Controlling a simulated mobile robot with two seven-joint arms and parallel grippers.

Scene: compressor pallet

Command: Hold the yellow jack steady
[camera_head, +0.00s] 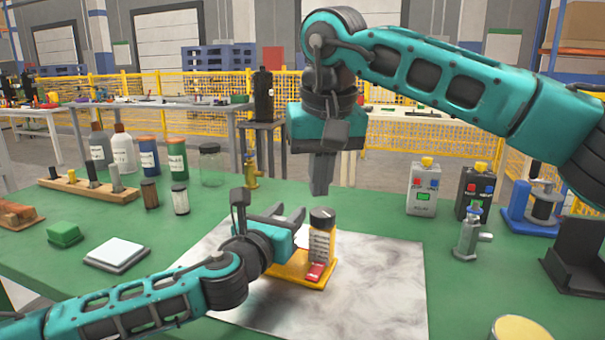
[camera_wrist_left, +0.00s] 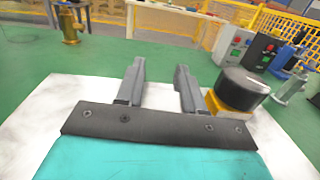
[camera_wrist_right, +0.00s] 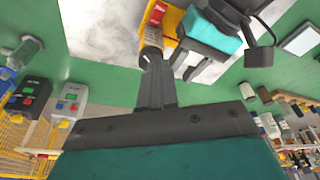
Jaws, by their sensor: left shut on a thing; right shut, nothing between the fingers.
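The yellow jack (camera_head: 300,268) stands on the pale marbled sheet in the middle of the green table. Its base carries a labelled cylinder with a dark cap (camera_head: 322,218) and a red part (camera_head: 316,272) low at the front. My left gripper (camera_head: 287,214) reaches in from the left beside the cylinder. In the left wrist view its fingers (camera_wrist_left: 160,82) stand apart; what they grip is hidden. The dark cap (camera_wrist_left: 243,88) shows right of them. My right gripper (camera_head: 320,192) is shut and empty, pointing down above the cap. In the right wrist view the jack (camera_wrist_right: 172,22) lies beyond its fingertips (camera_wrist_right: 152,62).
Two control boxes (camera_head: 423,190), a small grey cylinder device (camera_head: 467,235) and a blue stand (camera_head: 533,210) are on the right. Bottles and jars (camera_head: 176,160) stand at the back left. A white-topped scale (camera_head: 117,253) sits left of the sheet. The sheet's front (camera_head: 370,300) is clear.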

